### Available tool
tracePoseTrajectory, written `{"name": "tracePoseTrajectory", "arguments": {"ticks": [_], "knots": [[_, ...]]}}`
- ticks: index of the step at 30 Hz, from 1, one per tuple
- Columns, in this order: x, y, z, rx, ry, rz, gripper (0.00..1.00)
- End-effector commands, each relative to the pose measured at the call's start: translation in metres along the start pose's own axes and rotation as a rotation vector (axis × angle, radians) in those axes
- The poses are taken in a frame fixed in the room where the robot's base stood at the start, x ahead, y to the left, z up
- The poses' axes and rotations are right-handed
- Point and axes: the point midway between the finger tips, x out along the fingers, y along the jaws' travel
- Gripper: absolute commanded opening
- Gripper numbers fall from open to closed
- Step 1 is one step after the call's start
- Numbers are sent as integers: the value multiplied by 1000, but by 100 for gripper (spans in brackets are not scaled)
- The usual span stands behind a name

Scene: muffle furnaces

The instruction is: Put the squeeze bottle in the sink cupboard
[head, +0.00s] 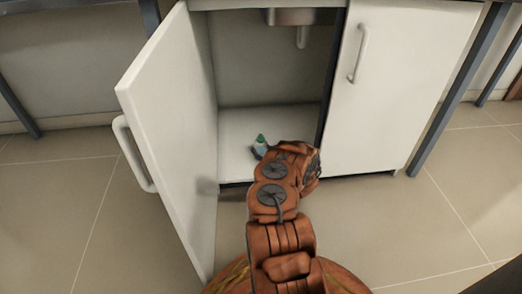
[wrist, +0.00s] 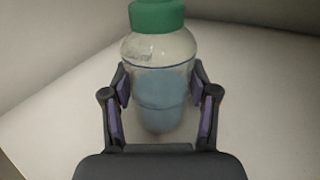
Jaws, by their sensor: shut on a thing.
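The squeeze bottle (wrist: 161,80) is clear with a green cap and blue contents, and it is upright between the fingers in the wrist view. It also shows small in the head view (head: 260,146), just beyond my arm. My gripper (wrist: 161,95) is shut on the bottle's body. In the head view my arm hides most of the gripper. The sink cupboard (head: 266,120) has its left door (head: 165,110) open, and the bottle is inside the opening, over the pale cupboard floor. I cannot tell whether its base touches that floor.
The sink bowl and drain pipe (head: 302,36) hang at the top of the cupboard. The right door (head: 395,85) is closed. The open door stands left of my arm. The cupboard floor around the bottle looks clear.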

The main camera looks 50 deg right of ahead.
Motion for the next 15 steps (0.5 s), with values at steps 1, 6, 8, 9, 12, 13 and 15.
{"name": "tracePoseTrajectory", "arguments": {"ticks": [1,6,8,9,12,13,15], "knots": [[0,0,-2,0,1,0,0],[0,0,-1,0,0,0,77],[0,0,-1,0,0,0,83],[0,0,-1,0,0,0,84],[0,0,-1,0,0,0,84],[0,0,-1,0,0,0,84],[0,0,-1,0,0,0,84]]}}
